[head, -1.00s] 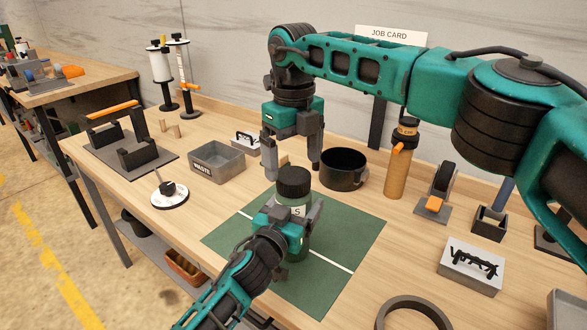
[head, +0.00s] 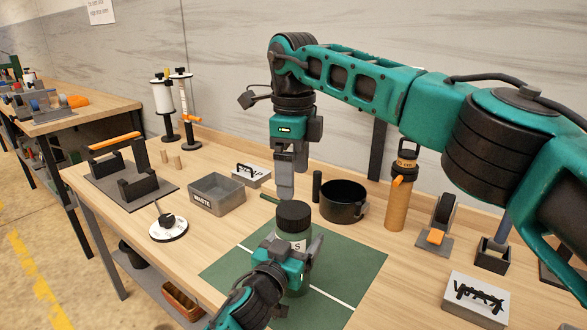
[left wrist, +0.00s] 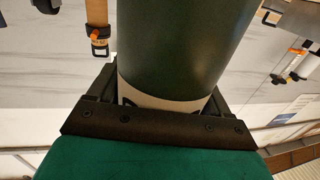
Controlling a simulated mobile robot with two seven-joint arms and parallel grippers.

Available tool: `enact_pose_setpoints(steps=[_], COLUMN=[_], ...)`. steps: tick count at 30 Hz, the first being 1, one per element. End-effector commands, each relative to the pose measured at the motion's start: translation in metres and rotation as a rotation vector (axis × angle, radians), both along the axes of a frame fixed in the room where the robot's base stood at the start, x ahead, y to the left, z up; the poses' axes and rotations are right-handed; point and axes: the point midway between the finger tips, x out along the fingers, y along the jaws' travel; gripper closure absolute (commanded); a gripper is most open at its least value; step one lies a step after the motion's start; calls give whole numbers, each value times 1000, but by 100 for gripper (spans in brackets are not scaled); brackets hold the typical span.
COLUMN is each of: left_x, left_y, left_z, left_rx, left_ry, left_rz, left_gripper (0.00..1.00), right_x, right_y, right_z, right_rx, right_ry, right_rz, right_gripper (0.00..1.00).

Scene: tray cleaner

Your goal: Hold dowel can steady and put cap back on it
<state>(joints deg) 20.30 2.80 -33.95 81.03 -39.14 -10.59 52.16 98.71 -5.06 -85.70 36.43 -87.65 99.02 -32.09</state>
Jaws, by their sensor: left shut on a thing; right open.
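The dowel can (head: 299,246) is a dark green cylinder with a pale label, upright over the green mat (head: 352,262). The black ribbed cap (head: 293,214) sits on its top; I cannot tell how tightly. My left gripper (head: 297,262) is shut around the can's side, below the cap. The left wrist view shows the green can wall (left wrist: 183,50) and label between the jaws. My right gripper (head: 286,192) points down just above or behind the cap, open, with its fingers nearly lined up one behind the other. The gap between fingertips and cap is unclear.
A black pot (head: 344,201) stands close behind to the right, beside a dark upright piece (head: 317,186). An orange-brown bottle (head: 400,190) stands farther right. The mat's right side is bare.

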Motion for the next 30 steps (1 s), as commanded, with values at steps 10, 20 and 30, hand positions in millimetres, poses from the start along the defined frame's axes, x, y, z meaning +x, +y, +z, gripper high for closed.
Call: enact_pose_setpoints(steps=[10, 20, 30], left_x=[0, 0, 0], left_y=[0, 0, 0], left_z=[-1, -1, -1], left_rx=[1, 1, 1], left_ry=[2, 2, 2], left_rz=[1, 1, 1], left_gripper=[100, 100, 100], right_x=[0, -1, 0], right_y=[0, -1, 0], right_z=[2, -23, -70], right_rx=[-1, -1, 0], right_ry=[0, 4, 2], right_rz=[44, 43, 41], right_gripper=[10, 10, 10])
